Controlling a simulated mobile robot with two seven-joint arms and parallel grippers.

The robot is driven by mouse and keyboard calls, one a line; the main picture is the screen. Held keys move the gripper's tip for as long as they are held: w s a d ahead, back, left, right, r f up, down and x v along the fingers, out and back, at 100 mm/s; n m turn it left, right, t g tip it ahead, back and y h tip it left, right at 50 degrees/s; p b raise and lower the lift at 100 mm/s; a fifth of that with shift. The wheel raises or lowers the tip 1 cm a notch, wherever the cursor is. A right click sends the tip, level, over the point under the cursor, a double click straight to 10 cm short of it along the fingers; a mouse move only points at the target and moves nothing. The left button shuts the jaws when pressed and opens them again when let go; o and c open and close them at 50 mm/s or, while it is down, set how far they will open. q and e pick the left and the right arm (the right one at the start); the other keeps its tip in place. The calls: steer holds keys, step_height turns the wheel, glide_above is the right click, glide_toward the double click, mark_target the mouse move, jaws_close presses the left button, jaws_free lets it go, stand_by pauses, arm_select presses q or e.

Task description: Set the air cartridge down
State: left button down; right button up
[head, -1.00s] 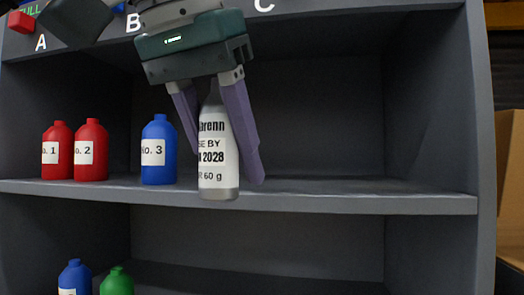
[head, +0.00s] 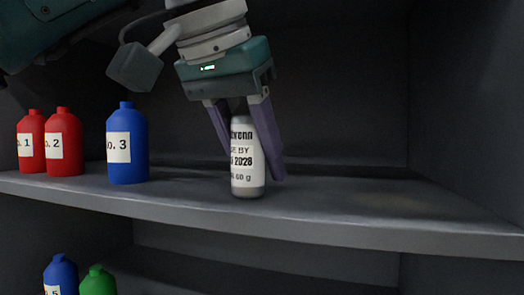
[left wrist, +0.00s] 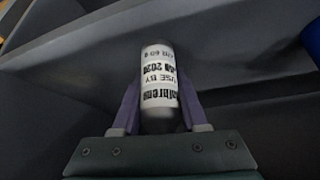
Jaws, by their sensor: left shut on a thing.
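The air cartridge (head: 247,165) is a small white cylinder with black print and a grey base. It is upright in the head view, its base at or just above the upper shelf (head: 340,212); I cannot tell whether it touches. My left gripper (head: 249,150) is shut on it from above, a purple finger on each side, hiding its top. In the left wrist view the cartridge (left wrist: 159,80) sits between the fingers (left wrist: 160,108), with its print upside down. My right gripper is not in view.
Two red bottles (head: 64,145) and a blue bottle (head: 127,145) stand to the left on the same shelf. A blue bottle (head: 61,274) and a green bottle (head: 98,281) are on the lower level. The shelf right of the cartridge is clear.

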arm_select(q)
steer(key=shift+f, duration=0.2)
steer(key=shift+c, duration=2.2)
jaws_free()
steer(key=shift+r, duration=0.15)
